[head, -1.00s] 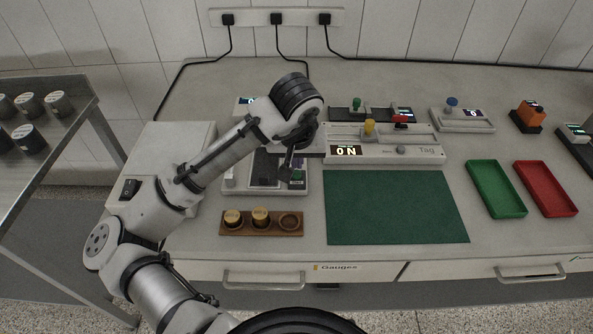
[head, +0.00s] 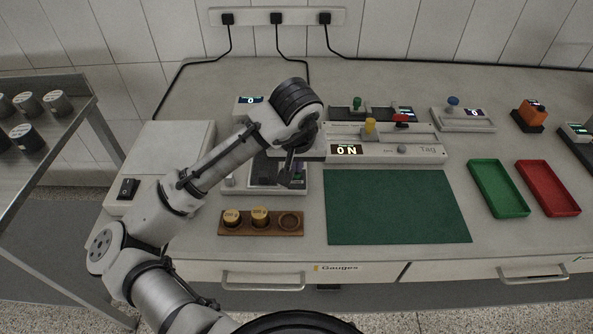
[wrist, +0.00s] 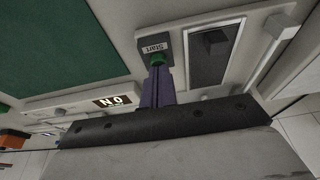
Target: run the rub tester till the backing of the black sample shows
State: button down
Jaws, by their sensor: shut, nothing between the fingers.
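The rub tester (head: 302,189) is the pale unit on the left of the bench, partly hidden behind my arm. In the wrist view, a dark strip (wrist: 207,71), which looks like the black sample, lies in its bed with a black block (wrist: 213,42) on it. No backing can be made out. The green Start button (wrist: 158,59) sits beside its "Start" label. My gripper (wrist: 157,72) is shut and empty, its tips right at the button; I cannot tell whether they touch. It also shows in the head view (head: 290,172).
A display (head: 251,100) behind my arm seems to read 0. A wooden holder (head: 260,230) with two weights stands in front of the tester.

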jog(key=shift+f, duration=0.2)
notch_tip(320, 180, up, 7)
jog(key=s+d+p, duration=0.2)
jog(key=p, duration=0.4)
dwell(0.4)
dwell(0.4)
